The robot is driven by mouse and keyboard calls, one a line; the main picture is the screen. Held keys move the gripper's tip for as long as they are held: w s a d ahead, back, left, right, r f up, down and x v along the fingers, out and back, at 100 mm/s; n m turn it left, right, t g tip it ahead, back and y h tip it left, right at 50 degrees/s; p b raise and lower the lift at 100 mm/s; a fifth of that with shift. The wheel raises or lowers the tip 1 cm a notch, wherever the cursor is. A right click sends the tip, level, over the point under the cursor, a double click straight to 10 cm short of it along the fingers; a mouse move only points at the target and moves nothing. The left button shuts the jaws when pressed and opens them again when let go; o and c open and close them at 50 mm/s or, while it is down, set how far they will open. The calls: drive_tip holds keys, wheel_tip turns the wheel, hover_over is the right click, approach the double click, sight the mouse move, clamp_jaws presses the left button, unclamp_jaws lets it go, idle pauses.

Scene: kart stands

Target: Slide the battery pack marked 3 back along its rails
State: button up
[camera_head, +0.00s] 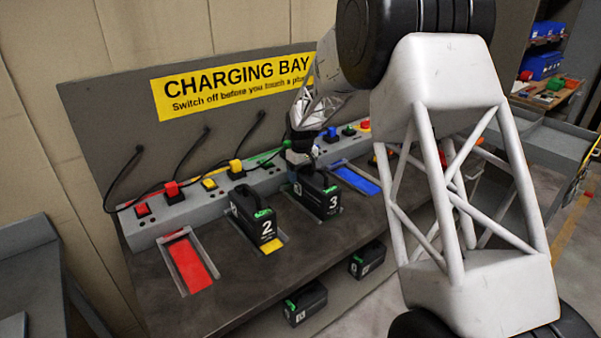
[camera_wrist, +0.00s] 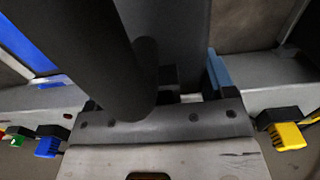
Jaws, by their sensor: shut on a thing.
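The battery pack marked 3 (camera_head: 333,203) is a black box with a white number, a green tab and a dark handle on top. It stands upright in its bay on the grey bench, right of pack 2. My gripper (camera_head: 299,158) is at the handle, at the rear of the pack, and is shut on it. In the wrist view a dark thick bar, seemingly the handle (camera_wrist: 115,60), crosses close to the lens. The fingertips and exact contact are hidden in the head view. The rails under the pack are mostly covered.
Pack 2 (camera_head: 256,214) stands at left over a yellow strip. Beyond it is an empty red bay (camera_head: 188,262); an empty blue bay (camera_head: 356,179) lies at right. A grey socket strip (camera_head: 213,190) with coloured plugs runs behind. More packs (camera_head: 305,303) sit on the lower shelf.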

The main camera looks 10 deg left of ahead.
drive_tip(key=shift+s+d, duration=0.45)
drive_tip(key=shift+s, duration=0.05)
drive_tip(key=o, duration=1.8)
drive_tip(key=shift+r, duration=0.1)
drive_tip(key=shift+r, duration=3.85)
